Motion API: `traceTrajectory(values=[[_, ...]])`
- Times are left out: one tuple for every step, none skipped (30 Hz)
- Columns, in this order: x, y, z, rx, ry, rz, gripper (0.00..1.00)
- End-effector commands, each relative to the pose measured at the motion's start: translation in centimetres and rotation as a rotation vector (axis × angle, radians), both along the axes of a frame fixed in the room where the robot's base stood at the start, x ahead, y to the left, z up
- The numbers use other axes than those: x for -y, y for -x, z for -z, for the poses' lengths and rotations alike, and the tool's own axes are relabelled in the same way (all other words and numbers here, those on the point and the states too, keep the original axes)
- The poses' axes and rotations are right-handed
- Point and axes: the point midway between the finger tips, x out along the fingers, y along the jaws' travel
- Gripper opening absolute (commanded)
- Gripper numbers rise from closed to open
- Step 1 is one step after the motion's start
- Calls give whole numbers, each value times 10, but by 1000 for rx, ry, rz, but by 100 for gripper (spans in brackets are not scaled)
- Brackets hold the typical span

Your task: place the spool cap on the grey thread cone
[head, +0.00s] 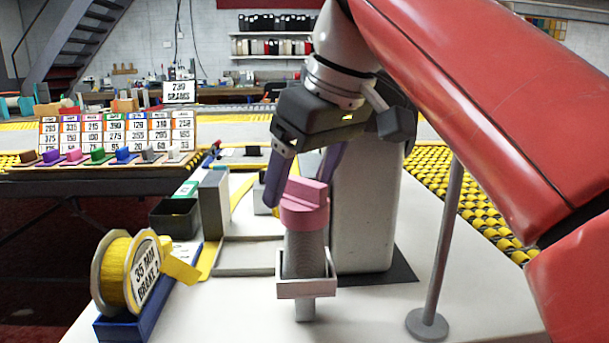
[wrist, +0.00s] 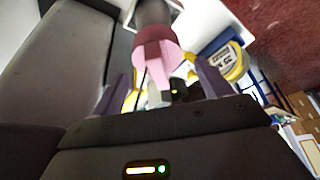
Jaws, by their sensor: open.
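The pink spool cap (head: 304,213), with a raised ridge on top, sits on the upper end of the grey thread cone (head: 303,257). The cone stands upright in a pale square holder (head: 306,288). My gripper (head: 297,192) is open at the cap, one purple finger to its left and the other partly hidden behind it. In the wrist view the cap (wrist: 152,58) shows between and beyond the spread fingers (wrist: 162,85), with the dark cone (wrist: 155,12) beyond it. The cap looks seated and roughly straight; the exact fit under its rim cannot be told.
A yellow tape reel (head: 117,275) in a blue stand is at the front left. A grey upright block (head: 214,207) and a dark bin (head: 174,218) stand behind it. A large grey body (head: 365,210) is close behind the cone. A thin post (head: 440,250) stands right.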

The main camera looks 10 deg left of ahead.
Motion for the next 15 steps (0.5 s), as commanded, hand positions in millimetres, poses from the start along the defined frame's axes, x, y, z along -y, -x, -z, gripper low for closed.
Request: traceTrajectory(values=[[1, 0, -12, 3, -2, 1, 77], [3, 1, -17, 3, -2, 2, 77], [6, 3, -26, 3, -2, 2, 77], [8, 4, -32, 4, -2, 2, 77], [11, 6, -40, 4, -2, 1, 77], [22, 13, -31, 4, -2, 5, 77], [28, 17, -29, 4, -2, 5, 77], [35, 22, -29, 4, -2, 4, 77], [44, 27, -29, 3, -2, 6, 77], [50, 31, -29, 5, -2, 6, 77], [56, 34, -29, 4, -2, 5, 77], [64, 40, -29, 3, -2, 5, 77], [70, 43, -29, 3, -2, 5, 77], [75, 46, -29, 3, -1, 5, 77], [82, 50, -30, 4, -1, 3, 77]])
